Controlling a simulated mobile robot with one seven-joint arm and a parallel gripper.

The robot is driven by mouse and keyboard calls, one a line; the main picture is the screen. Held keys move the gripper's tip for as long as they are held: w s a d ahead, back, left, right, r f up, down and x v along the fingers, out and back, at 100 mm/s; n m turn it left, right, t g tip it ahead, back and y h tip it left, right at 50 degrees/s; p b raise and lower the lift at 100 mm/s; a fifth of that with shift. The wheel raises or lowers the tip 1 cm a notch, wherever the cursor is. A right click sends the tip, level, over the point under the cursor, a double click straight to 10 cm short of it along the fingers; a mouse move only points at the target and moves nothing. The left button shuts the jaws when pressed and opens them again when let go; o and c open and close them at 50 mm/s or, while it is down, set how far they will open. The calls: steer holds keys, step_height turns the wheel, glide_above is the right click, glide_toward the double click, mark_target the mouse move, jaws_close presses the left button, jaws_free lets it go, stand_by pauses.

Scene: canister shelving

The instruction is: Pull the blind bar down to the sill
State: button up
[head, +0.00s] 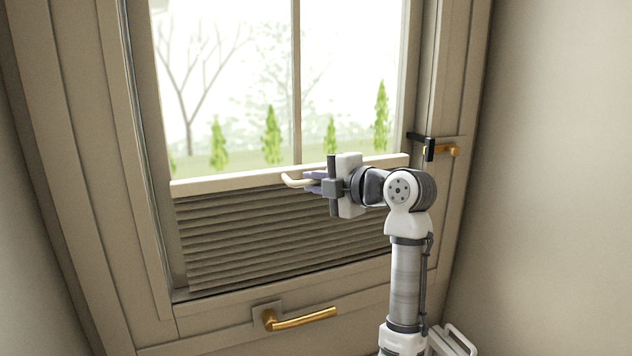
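The cream blind bar (230,182) runs across the window, tilted up to the right in the picture, at the top of a beige pleated blind (250,235). A small curved cream handle (293,181) sticks out from the bar near its middle. My gripper (313,181) is at this handle, coming from the right, with its dark fingers above and below the handle's end. The fingers are small here, and I cannot tell whether they are closed tight on it. The sill (230,295) lies below the folded pleats, well under the bar. My gripper and arm hide the right part of the bar and blind.
A brass lever handle (300,319) sits on the lower frame, below the sill. A black latch piece with a brass handle (452,150) is on the right frame. A pale railing-like object (452,340) stands at the lower right. The space left of my gripper is clear.

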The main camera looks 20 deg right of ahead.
jaws_close()
steer(key=shift+f, duration=0.1)
step_height(320, 180, down, 19)
steer(key=b, duration=1.5)
steer(key=shift+r, duration=0.2)
steer(key=o, duration=0.7)
jaws_free()
steer(key=shift+c, duration=0.2)
steer(key=shift+r, duration=0.1)
steer(key=b+v, duration=0.2)
steer(key=v, duration=1.2)
steer(key=shift+b, duration=0.35)
steer(key=shift+r, duration=0.1)
